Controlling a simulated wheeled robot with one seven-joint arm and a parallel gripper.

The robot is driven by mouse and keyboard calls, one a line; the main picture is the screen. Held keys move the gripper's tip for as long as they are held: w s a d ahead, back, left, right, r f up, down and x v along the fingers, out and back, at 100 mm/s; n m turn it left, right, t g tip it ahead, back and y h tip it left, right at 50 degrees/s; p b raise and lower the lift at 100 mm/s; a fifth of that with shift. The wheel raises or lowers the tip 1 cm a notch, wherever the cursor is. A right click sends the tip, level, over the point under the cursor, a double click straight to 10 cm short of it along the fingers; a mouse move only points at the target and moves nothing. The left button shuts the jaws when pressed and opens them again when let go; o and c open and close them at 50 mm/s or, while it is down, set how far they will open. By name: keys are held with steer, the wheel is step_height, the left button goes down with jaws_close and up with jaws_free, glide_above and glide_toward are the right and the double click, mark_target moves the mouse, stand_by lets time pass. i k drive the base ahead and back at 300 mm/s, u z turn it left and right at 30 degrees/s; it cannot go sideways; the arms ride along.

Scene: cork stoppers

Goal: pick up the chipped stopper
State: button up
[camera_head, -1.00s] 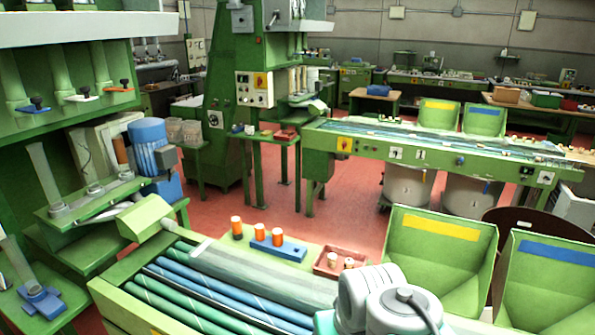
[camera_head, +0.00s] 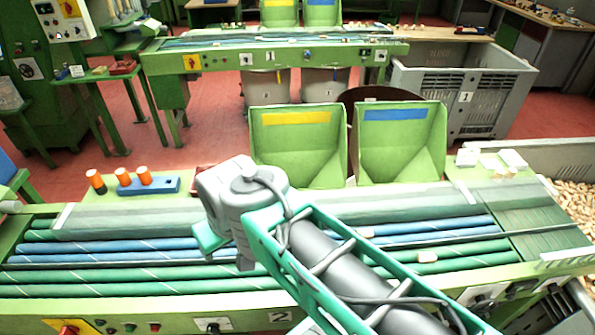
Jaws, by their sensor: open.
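A small pale stopper (camera_head: 428,257) lies on the green rollers right of my arm. Another pale stopper (camera_head: 365,232) lies farther back on the rollers, close to my arm. Both are too small to tell whether either is chipped. My arm reaches from the lower right up to a grey joint left of centre and covers part of the roller table (camera_head: 120,289).
Orange cylinders stand by a blue block (camera_head: 160,186) at the back left. A reddish tray (camera_head: 206,176) is mostly hidden behind my arm. Two green hoppers (camera_head: 298,150) (camera_head: 402,145) stand behind the rollers. A bin of many corks (camera_head: 575,205) is at the right edge.

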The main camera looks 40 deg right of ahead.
mark_target(423, 257)
steer(key=z, duration=2.5)
steer(key=k, duration=0.5)
steer(key=u, duration=1.75)
steer(key=k, duration=0.7)
steer(key=z, duration=0.4)
steer(key=i, duration=0.45)
steer(key=z, duration=0.05)
